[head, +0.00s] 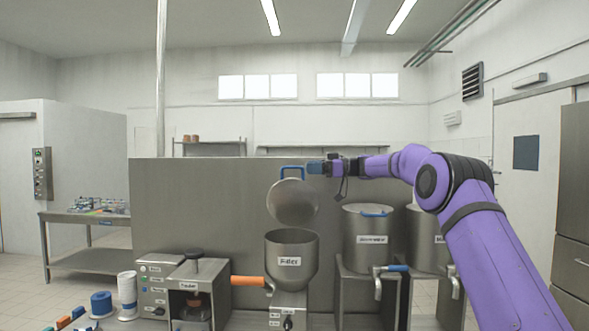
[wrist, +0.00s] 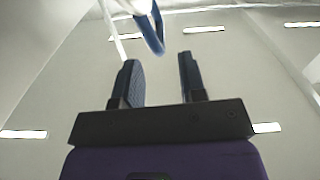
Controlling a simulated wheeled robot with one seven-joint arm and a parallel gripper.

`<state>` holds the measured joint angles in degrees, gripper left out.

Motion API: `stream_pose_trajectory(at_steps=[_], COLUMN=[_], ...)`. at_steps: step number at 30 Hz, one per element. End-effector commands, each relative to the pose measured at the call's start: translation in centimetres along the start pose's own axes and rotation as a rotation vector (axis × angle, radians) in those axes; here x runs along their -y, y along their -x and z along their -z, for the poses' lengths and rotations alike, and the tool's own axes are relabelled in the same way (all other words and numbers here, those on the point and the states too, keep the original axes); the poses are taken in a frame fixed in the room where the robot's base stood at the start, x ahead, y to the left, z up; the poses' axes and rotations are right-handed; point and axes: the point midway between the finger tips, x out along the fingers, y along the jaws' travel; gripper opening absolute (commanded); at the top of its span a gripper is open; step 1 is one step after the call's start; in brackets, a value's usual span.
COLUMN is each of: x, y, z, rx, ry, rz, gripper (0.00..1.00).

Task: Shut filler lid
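The filler (head: 291,252) is a grey metal hopper labelled "Filler" on a metal base, in the middle of the head view. Its round lid (head: 293,201) stands raised, tilted up above the hopper's rim. The lid's blue handle (head: 292,170) is at the lid's top edge. My gripper (head: 314,167) is just to the right of the handle at about its height. In the wrist view the gripper (wrist: 160,78) has its two dark fingers apart with nothing between them. The blue handle (wrist: 152,35) shows beyond the fingertips there, and I see no contact.
Two metal pots (head: 368,232) stand on stands right of the filler. A sealer-like machine (head: 197,285) and a control box (head: 153,283) stand to the left. A metal panel (head: 200,210) rises behind. An orange-handled lever (head: 248,281) sticks out left of the filler.

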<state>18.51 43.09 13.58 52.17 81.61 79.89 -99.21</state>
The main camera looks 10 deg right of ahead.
Motion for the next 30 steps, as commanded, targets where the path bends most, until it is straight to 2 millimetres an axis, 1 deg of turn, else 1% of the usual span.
stream_pose_trajectory(at_steps=[1,3,6,10,15,23,24,26,27,28,30], x=[0.0,0.0,0.1,0.0,0.0,0.0,0.0,0.0,0.0,0.0,0.0], y=[-1.0,-2.2,-3.7,-5.0,-5.7,-5.7,-5.8,-5.7,-5.7,-5.7,-5.7], z=[0.0,-0.1,0.0,0.0,0.0,0.0,0.0,0.0,0.0,0.0,0.0], rx=[0.0,0.001,0.001,0.002,0.002,0.002,0.002,0.002,0.002,0.002,0.002], ry=[0.0,-0.001,0.0,0.0,-0.001,-0.001,-0.001,-0.001,-0.001,-0.001,-0.001], rz=[0.002,0.001,0.002,0.0,-0.001,-0.001,-0.001,-0.001,-0.001,-0.001,-0.001], gripper=[0.38,0.38,0.38,0.38,0.38,0.38,0.29,0.15,0.06,0.0,0.0])
